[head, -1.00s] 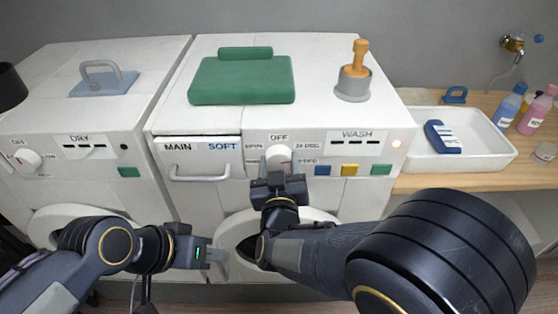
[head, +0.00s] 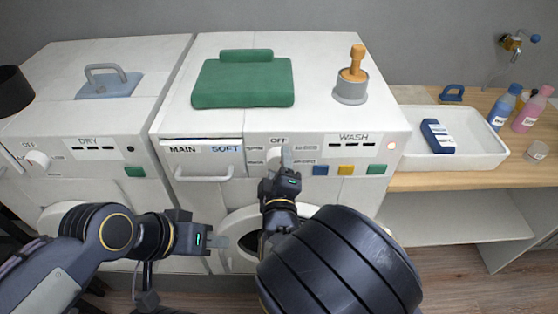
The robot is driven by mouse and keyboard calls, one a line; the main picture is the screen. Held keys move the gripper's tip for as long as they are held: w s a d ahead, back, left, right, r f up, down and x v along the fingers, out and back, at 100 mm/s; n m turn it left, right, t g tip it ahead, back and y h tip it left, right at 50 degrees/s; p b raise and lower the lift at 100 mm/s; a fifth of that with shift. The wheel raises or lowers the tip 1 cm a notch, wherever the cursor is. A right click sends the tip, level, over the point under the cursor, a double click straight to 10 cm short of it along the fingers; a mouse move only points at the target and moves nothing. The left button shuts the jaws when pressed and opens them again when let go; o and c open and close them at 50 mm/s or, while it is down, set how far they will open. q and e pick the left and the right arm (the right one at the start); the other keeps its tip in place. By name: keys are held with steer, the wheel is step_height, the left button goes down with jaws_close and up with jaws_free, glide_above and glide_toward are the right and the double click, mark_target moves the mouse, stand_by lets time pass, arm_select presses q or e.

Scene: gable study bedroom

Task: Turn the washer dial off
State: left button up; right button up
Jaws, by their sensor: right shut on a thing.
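The washer dial (head: 274,156) is a white round knob under the OFF label on the right machine's front panel, marked WASH. My right gripper (head: 286,159) is at the dial from below and in front, shut on it. Its fingers cover part of the knob, so where the pointer aims is hard to tell.
The dryer (head: 90,125) with its own dial (head: 38,160) stands left. The detergent drawer (head: 203,160) is beside the washer dial. Blue, yellow and green buttons (head: 346,170) sit right of it.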

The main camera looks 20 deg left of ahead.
arm_select(q)
step_height(320, 180, up, 2)
steer(key=shift+r+p, duration=0.1)
steer(key=shift+p, duration=0.8)
arm_select(e)
steer(key=n, duration=0.4)
steer(key=shift+n, duration=0.4)
steer(key=o, duration=1)
steer(key=shift+c, duration=0.2)
